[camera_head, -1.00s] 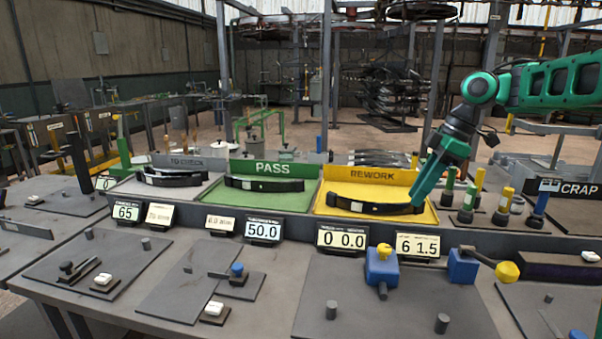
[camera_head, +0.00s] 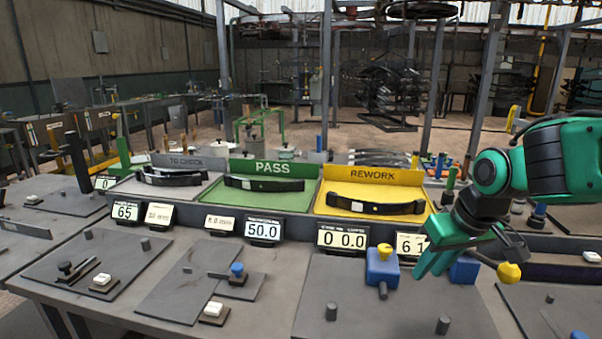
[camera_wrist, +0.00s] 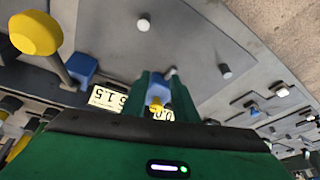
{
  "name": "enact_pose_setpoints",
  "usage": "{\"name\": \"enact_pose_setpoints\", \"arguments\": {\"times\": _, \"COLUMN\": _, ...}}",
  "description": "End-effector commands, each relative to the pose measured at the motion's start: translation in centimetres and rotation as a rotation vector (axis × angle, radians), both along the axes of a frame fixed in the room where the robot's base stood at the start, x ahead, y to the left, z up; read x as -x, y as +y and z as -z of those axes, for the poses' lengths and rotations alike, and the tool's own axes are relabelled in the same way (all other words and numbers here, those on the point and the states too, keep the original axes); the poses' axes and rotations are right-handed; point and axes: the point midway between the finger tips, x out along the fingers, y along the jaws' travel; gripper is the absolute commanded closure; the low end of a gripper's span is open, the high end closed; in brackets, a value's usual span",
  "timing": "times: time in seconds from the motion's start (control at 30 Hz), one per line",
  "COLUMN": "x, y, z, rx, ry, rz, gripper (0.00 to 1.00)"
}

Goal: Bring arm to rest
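My green arm reaches in from the right in the head view. My gripper (camera_head: 430,268) hangs over the right part of the bench, in front of the number displays and beside the blue blocks. In the wrist view my gripper (camera_wrist: 163,82) shows two green fingers with a gap between them and nothing held. A blue block with a yellow knob (camera_wrist: 157,92) shows through that gap, beyond the fingers. A dark leaf spring (camera_head: 375,207) lies in the yellow REWORK tray (camera_head: 345,190), apart from my gripper.
A blue block with a yellow knob (camera_head: 382,265) stands just left of my gripper. A second blue block (camera_head: 463,270), partly hidden by the gripper, has a yellow ball handle (camera_head: 508,273). The green PASS tray (camera_head: 240,203) and grey TO CHECK tray (camera_head: 128,188) also hold springs.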

Motion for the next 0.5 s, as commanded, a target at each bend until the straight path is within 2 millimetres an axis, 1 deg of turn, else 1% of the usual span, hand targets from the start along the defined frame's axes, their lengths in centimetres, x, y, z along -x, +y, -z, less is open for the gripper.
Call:
{"name": "enact_pose_setpoints", "arguments": {"times": 0.03, "x": 1.0, "y": -0.5, "z": 0.6, "rx": 0.007, "ry": -0.005, "rz": 0.038, "gripper": 0.74}}
{"name": "enact_pose_setpoints", "arguments": {"times": 0.27, "x": 4.8, "y": -3.3, "z": 2.9, "rx": 0.044, "ry": -0.033, "rz": 0.207, "gripper": 0.74}}
{"name": "enact_pose_setpoints", "arguments": {"times": 0.3, "x": 5.3, "y": -4.4, "z": 3.0, "rx": 0.048, "ry": -0.013, "rz": 0.239, "gripper": 0.74}}
{"name": "enact_pose_setpoints", "arguments": {"times": 0.37, "x": 6.2, "y": -5.7, "z": 3.1, "rx": 0.05, "ry": 0.018, "rz": 0.279, "gripper": 0.74}}
{"name": "enact_pose_setpoints", "arguments": {"times": 0.5, "x": 9.1, "y": -8.7, "z": 3.6, "rx": 0.05, "ry": 0.094, "rz": 0.381, "gripper": 0.74}}
